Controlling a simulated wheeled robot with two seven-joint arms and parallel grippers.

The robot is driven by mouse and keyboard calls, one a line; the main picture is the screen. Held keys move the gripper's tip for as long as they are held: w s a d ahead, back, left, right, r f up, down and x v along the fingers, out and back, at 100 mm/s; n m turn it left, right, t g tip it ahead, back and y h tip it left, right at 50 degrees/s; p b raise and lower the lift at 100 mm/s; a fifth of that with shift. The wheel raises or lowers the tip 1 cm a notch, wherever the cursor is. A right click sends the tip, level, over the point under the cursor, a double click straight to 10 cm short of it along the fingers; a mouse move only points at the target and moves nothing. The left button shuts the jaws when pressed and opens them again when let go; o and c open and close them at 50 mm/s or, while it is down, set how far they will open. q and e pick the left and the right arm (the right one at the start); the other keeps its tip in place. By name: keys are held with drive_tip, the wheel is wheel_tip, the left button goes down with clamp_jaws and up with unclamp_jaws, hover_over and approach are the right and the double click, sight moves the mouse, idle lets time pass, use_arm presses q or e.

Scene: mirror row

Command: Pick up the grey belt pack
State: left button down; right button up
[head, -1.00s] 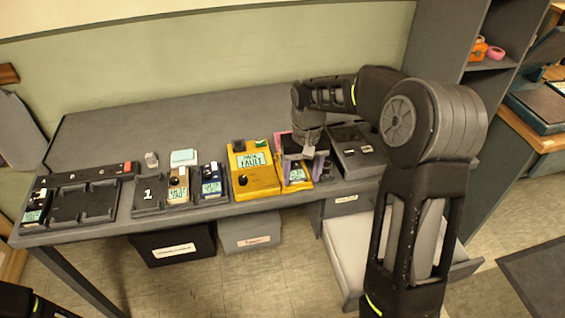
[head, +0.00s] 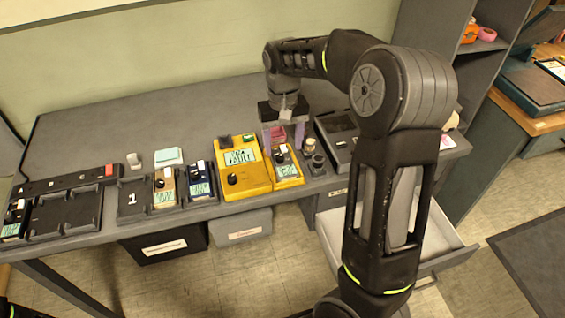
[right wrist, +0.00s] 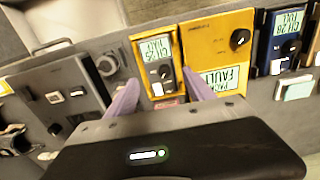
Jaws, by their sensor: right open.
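A small belt pack with a dark grey face, a lit screen and a knob (head: 286,161) sits in a small yellow cradle (head: 291,183) near the table's front edge. It also shows in the right wrist view (right wrist: 159,66), upside down, just beyond the fingers. My right gripper (head: 284,138) is open, with its purple fingers pointing down just behind and above the pack. In the right wrist view the fingers (right wrist: 162,90) stand apart on either side of a reddish patch at the pack's near end. They hold nothing. My left gripper is out of view.
A large yellow tester (head: 257,184) reading a fault stands close left of the cradle. Blue (head: 199,185) and tan (head: 164,190) packs sit further left. A round dark knob (head: 317,163) and a grey box (head: 338,124) are close right. The table's back left is clear.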

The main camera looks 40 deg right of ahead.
sight(283, 157)
drive_tip(key=shift+f, duration=0.35)
drive_tip(key=shift+f, duration=0.15)
wheel_tip(283, 157, down, 5)
drive_tip(key=shift+p, duration=0.4)
drive_tip(key=c, duration=1.3)
wheel_tip(283, 157, up, 10)
drive_tip(key=shift+r+b, duration=0.1)
drive_tip(key=shift+b, duration=0.2)
